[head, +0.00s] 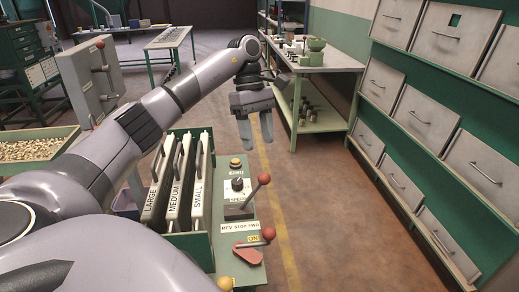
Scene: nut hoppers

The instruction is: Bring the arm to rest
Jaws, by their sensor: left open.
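My left arm (180,95) comes in from the left and reaches forward over the machine. Its gripper (256,130) hangs with the fingers pointing down, in front of the workbench and above the floor. The two fingers are apart and nothing shows between them. My right gripper does not show in the head view.
Below the arm are slots labelled LARGE, MEDIUM and SMALL (198,190) and a control panel (236,215) with red-knobbed levers. A nut tray (62,131) is at left. A green-legged bench (340,58) stands beyond. Drawers (425,115) line the right; the floor (330,215) between is clear.

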